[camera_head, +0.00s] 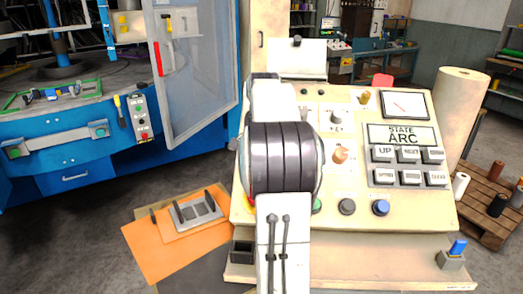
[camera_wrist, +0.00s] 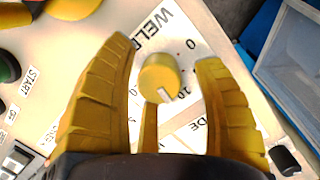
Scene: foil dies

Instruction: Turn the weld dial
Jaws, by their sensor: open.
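The weld dial (camera_wrist: 160,78) is a round yellow knob on the cream panel in the wrist view, beside the printed word WELD and a number scale. A white mark on the knob points to the lower right of the picture. My gripper (camera_wrist: 165,53) is open, with yellow ribbed fingers on the left and right of the knob. Gaps show between the knob and both side fingers. A narrow yellow part of the gripper shows just below the knob. In the head view my arm covers this part of the panel, so I cannot make out the dial there.
A green button (camera_wrist: 8,67) and a black knob (camera_wrist: 285,160) flank my fingers. A blue machine (camera_head: 60,140) stands left.

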